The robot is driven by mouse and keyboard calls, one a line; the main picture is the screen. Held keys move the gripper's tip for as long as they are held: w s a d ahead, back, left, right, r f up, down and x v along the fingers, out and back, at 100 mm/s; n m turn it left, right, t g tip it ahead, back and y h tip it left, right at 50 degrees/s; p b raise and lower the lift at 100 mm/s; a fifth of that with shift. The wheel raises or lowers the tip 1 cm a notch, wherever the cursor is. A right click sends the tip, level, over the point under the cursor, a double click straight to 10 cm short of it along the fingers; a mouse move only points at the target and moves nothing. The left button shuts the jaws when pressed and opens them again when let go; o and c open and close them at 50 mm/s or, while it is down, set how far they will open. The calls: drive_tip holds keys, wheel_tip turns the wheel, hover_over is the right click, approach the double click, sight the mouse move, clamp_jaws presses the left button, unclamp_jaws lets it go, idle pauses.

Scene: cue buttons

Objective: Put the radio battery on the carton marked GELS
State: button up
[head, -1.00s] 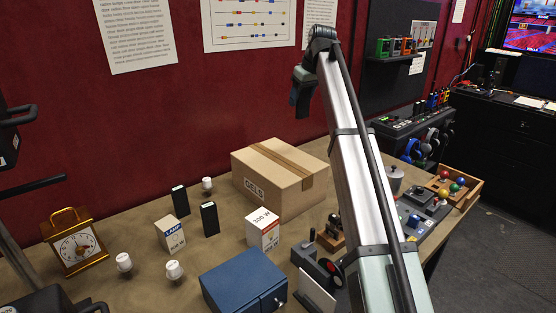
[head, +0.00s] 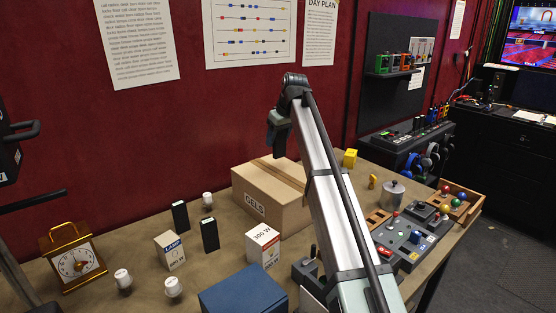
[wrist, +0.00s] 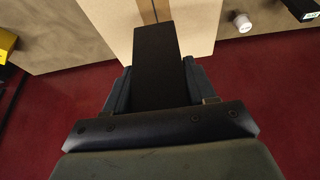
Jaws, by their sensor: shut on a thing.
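My gripper (head: 279,139) is in the air above the back part of the closed cardboard carton marked GELS (head: 254,206). It is shut on a black block, which looks like the radio battery (wrist: 159,60); its far end points away from the wrist. In the wrist view the carton's top (wrist: 198,22) with its brown tape lies beyond the block. The block appears apart from the carton, though the exact gap is hard to tell. Two similar black blocks stand upright on the table, one at the back (head: 180,216) and one in front (head: 210,235).
A white knob-like piece (head: 208,201), a lamp box (head: 169,251), a 300 W box (head: 263,246) and a blue box (head: 243,293) stand near the carton. A clock (head: 74,262) is at left. A control panel (head: 411,243) and yellow cube (head: 350,158) are at right.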

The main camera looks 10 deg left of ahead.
sight(278, 155)
drive_tip(key=shift+f, duration=3.35)
drive_tip(key=shift+f, duration=0.15)
drive_tip(key=o, duration=1.1)
drive_tip(key=v, duration=1.2)
drive_tip(key=shift+r, duration=0.2)
